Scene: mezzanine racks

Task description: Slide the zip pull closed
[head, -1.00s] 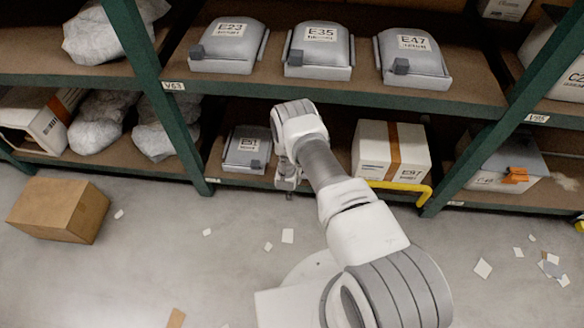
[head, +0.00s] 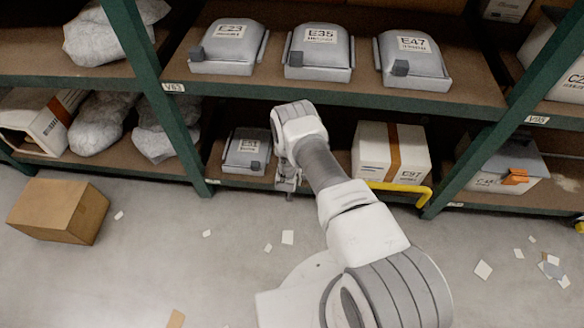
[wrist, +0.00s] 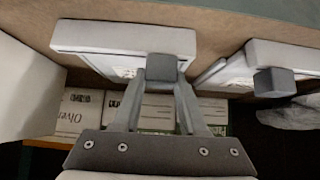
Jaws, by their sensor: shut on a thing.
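My gripper (wrist: 160,84) is shut on a small grey block, the zip pull (wrist: 162,68), in the wrist view. In the head view my gripper (head: 288,184) is low at the bottom shelf, just right of the grey case E51 (head: 240,158). The held pull and its case are hidden behind my arm there. A second pale case with a similar grey block (wrist: 273,82) stands to the right in the wrist view, apart from my fingers.
Grey cases E23 (head: 228,52), E35 (head: 319,52) and E47 (head: 416,62) stand on the shelf above. White box E97 (head: 370,150) and a yellow bar (head: 405,187) are right of my arm. A cardboard box (head: 50,208) and scraps lie on the floor.

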